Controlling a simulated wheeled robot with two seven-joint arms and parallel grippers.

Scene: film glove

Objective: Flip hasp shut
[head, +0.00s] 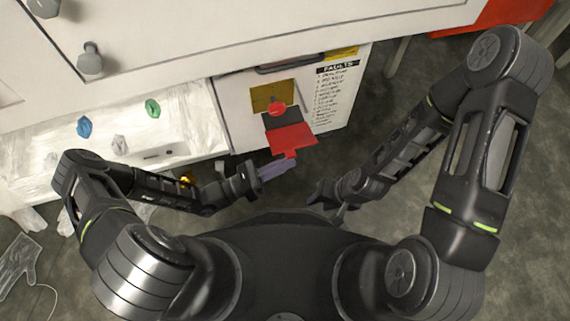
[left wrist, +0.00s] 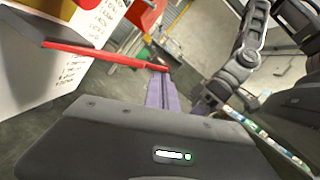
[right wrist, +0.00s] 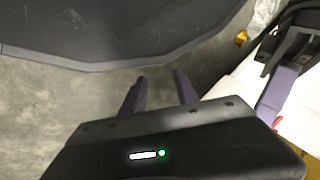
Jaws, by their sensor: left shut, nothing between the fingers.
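The red hasp flap (head: 290,138) sticks out from the front of a white cabinet, below a yellow plate (head: 262,97) with a round red knob (head: 277,109). In the left wrist view the flap (left wrist: 100,56) appears nearly edge-on as a long red bar. My left gripper (head: 288,160) is shut and empty, its purple fingers at the flap's outer end. The fingertips (left wrist: 163,78) overlap that end in view; I cannot tell if they touch. My right gripper (right wrist: 158,82) is open and empty, low and to the right of the flap, its purple fingers apart.
A printed list (head: 336,95) is on the cabinet front, right of the yellow plate. A white bench (head: 190,145) with blue and green pieces stands at left. A large white panel (head: 200,35) spans the top. Grey floor (head: 440,170) is open at right.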

